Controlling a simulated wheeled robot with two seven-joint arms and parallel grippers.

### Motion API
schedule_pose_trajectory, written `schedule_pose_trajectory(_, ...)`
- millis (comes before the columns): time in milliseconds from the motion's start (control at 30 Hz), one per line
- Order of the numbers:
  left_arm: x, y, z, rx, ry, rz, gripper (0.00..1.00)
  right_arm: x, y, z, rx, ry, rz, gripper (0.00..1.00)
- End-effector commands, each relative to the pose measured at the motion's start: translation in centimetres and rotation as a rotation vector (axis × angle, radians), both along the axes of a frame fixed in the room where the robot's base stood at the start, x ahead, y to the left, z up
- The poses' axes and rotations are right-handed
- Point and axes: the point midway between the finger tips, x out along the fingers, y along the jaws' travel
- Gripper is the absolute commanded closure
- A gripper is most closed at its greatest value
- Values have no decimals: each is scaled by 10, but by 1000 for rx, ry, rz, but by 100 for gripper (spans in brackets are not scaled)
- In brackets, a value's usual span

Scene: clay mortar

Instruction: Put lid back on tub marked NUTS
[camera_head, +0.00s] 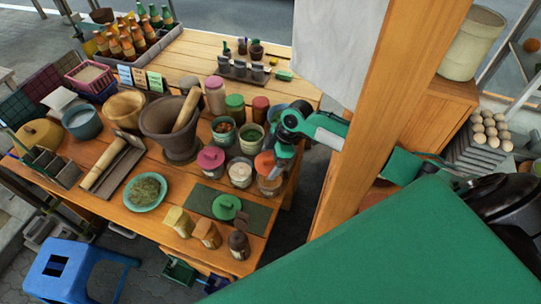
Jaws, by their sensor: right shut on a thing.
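My right gripper (281,160) comes in from the right and is shut on an orange lid (265,164). The lid is at the top of a clear tub (270,186) at the table's right edge; I cannot tell whether it touches the rim. An open tub with pale contents (241,175) stands just left of it. A tub with a pink lid (210,160) is further left. A green lid (226,207) lies on a dark green mat (259,218) in front. The tub labels are too small to read, so I cannot tell which says NUTS. My left gripper is not in view.
Two open tubs, one with reddish contents (224,129) and one with green (251,138), stand behind. A large mortar (168,138) stands left of the tubs. A wooden post (380,105) rises close to the right arm. Small jars (238,243) line the front edge.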

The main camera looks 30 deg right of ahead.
Motion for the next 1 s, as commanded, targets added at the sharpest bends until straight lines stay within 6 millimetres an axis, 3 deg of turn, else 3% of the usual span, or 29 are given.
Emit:
schedule_pose_trajectory(267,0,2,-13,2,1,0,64,0,0,-14,0,0,7,30)
schedule_pose_trajectory(600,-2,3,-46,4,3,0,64,0,-1,-47,-1,0,6,30)
schedule_pose_trajectory(1000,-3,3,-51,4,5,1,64,0,-1,-65,-1,1,7,30)
